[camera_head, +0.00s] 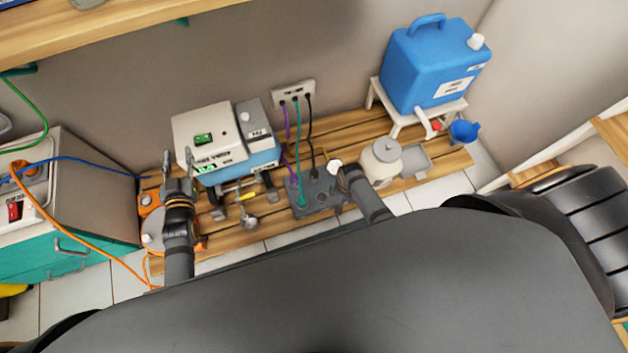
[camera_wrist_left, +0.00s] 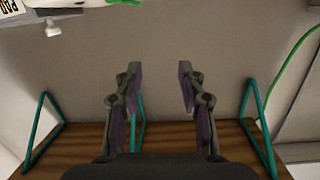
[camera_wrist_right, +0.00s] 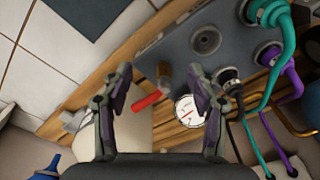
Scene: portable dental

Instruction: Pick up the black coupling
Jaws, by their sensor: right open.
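The black coupling (camera_wrist_right: 229,76) sits plugged into a grey box (camera_head: 325,200) on the wooden slatted platform, with a black hose leading from it. In the head view it shows small at the box's back (camera_head: 315,173). My right gripper (camera_wrist_right: 160,82) is open and empty above the box's end. In its wrist view the right finger lies just left of the coupling, which is outside the jaws; contact cannot be told. In the head view my right wrist partly covers this area. My left gripper (camera_head: 178,160) is open and empty, left of the white-and-blue machine.
Green (camera_wrist_right: 270,54) and purple (camera_wrist_right: 266,12) plugged hoses crowd the coupling. A red-handled valve (camera_wrist_right: 148,101) and a round gauge (camera_wrist_right: 187,110) show between the right fingers. A white jar (camera_head: 382,162) and blue jug (camera_head: 432,65) stand to the right.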

